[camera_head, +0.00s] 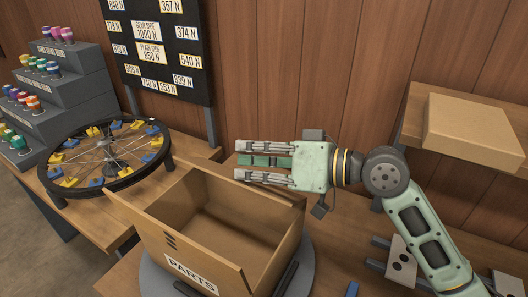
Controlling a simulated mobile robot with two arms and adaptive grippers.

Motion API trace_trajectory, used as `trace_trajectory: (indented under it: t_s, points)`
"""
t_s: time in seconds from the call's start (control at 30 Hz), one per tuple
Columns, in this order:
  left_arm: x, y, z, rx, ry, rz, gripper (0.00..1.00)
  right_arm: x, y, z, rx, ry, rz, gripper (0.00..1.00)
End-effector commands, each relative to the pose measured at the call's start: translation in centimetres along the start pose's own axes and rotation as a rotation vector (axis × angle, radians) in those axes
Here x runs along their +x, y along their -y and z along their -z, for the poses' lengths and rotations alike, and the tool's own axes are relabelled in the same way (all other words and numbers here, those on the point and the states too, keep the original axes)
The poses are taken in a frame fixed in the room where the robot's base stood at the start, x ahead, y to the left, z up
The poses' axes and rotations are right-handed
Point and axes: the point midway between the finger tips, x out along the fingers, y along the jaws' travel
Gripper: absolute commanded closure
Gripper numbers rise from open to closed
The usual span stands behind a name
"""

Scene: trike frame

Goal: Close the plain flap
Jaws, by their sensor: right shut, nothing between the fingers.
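An open cardboard box (204,222) stands on a round grey turntable (153,279) at the bottom centre, and its empty inside shows. Its near panel bears a PARTS label (190,277) and several dark slots. A plain panel without print (220,178) stands up along the far side; I cannot tell for sure whether it is the plain flap. My right gripper (241,161) reaches in from the right, above the box's far right edge, with its fingers pointing left. It is shut and empty. It hides part of the far edge, and I cannot tell whether it touches it. My left gripper is out of view.
A spoked wheel (105,157) with blue and yellow clips lies on the table at left, beside a grey stepped rack (62,95) of coloured spools. A dark board (157,50) with force labels stands behind. A closed carton (474,131) sits on a raised shelf at right.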

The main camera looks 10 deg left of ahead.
Motion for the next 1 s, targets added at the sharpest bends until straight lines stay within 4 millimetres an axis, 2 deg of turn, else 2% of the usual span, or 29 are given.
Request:
trace_trajectory:
  t_s: [0.3,0.57,1.0]
  points:
    - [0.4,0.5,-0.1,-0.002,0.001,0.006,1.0,0.6,1.0,-2.5,-0.279,0.002,-0.069,1.0]
    - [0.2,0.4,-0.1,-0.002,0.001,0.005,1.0,1.0,1.2,-4.1,-0.453,0.002,-0.112,1.0]
    - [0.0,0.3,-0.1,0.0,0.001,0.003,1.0,1.3,1.1,-5.3,-0.45,0.001,-0.113,1.0]
